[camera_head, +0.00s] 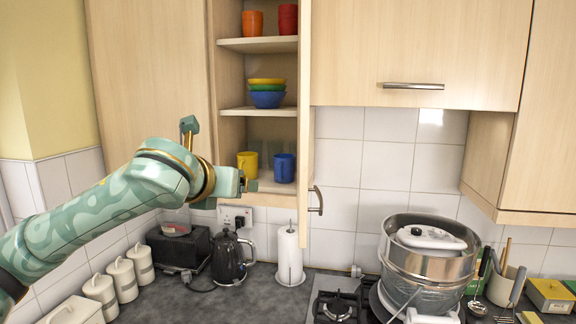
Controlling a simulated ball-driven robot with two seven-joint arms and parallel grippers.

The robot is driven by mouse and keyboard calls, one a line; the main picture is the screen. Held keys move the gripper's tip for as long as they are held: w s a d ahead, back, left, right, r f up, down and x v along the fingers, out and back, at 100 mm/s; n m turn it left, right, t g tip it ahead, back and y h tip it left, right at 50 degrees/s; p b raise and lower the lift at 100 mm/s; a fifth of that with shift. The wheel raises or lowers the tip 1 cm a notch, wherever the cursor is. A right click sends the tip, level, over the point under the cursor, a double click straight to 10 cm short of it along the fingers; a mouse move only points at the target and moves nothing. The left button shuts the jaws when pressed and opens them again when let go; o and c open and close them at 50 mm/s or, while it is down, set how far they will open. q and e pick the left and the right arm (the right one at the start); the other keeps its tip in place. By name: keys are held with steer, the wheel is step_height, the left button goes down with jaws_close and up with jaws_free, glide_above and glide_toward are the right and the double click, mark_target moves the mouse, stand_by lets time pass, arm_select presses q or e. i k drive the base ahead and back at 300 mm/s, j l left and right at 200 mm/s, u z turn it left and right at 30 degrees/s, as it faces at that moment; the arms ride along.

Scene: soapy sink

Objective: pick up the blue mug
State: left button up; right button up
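The blue mug (284,168) stands upright on the lowest shelf of the open cupboard, to the right of a yellow mug (247,164). My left arm comes in from the left and its gripper (246,184) is at the front of that shelf, just left of and lower than the blue mug. The gripper looks apart from the blue mug and overlaps the bottom of the yellow mug in the picture. Its fingers are small and seen edge-on, so I cannot tell how far apart they are. My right gripper is not in view.
Stacked bowls (267,92) sit on the shelf above. The open cupboard door (306,130) borders the right side. Below stand a black kettle (231,258), a paper towel roll (290,254) and white canisters (121,277). A large metal pot (428,262) stands at the right.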

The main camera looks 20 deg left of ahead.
mark_target(283, 164)
steer(key=i+j, duration=0.2)
steer(key=i, duration=0.3)
steer(key=i+j, duration=0.15)
steer(key=i, duration=0.35)
